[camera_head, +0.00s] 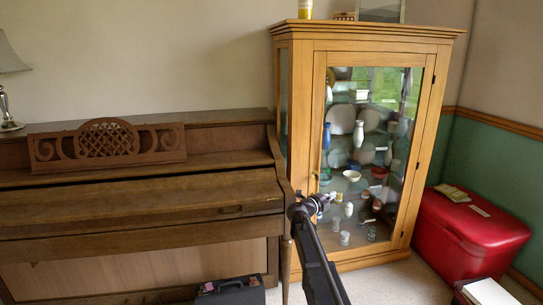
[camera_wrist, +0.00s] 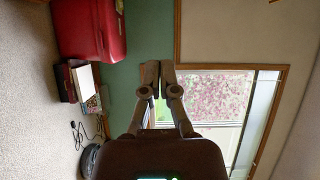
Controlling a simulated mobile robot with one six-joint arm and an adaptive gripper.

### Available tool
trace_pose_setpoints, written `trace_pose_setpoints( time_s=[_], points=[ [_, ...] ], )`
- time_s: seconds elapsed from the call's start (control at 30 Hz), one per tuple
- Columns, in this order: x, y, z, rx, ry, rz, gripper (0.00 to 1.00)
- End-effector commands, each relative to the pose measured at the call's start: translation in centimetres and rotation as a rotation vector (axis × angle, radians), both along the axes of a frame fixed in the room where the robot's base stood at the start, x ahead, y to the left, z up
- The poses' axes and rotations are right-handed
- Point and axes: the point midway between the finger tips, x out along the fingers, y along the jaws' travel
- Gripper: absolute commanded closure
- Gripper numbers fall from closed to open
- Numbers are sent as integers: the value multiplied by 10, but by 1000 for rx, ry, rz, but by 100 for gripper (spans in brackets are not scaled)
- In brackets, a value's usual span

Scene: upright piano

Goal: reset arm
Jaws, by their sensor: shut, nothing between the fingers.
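My gripper (camera_wrist: 160,68) is shut and empty in the wrist view, its two fingers together at the tips. In the head view my arm rises from the bottom edge. My gripper (camera_head: 325,199) is small there, in front of the glass-door cabinet (camera_head: 306,120) and just right of the piano's (camera_head: 150,190) end. I cannot tell how much space is between the gripper and the cabinet glass.
A red chest (camera_head: 465,235) stands right of the cabinet, with papers on it; it also shows in the wrist view (camera_wrist: 90,30). A black case (camera_head: 230,290) stands before the piano. A lamp (camera_head: 8,85) stands on the piano. Carpet (camera_head: 375,285) is clear before the cabinet.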

Motion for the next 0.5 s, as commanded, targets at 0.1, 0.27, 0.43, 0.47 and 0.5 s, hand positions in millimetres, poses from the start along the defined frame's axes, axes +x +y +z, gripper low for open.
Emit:
trace_pose_setpoints(
  time_s=[0.1,0.27,0.43,0.47,0.5],
  points=[
    [2,30,18,18,-23,65,100],
    [5,31,32,17,-22,66,100],
    [7,26,45,16,-21,59,100],
    [6,26,42,5,-21,75,100],
    [7,27,42,-7,-21,92,100]
  ],
)
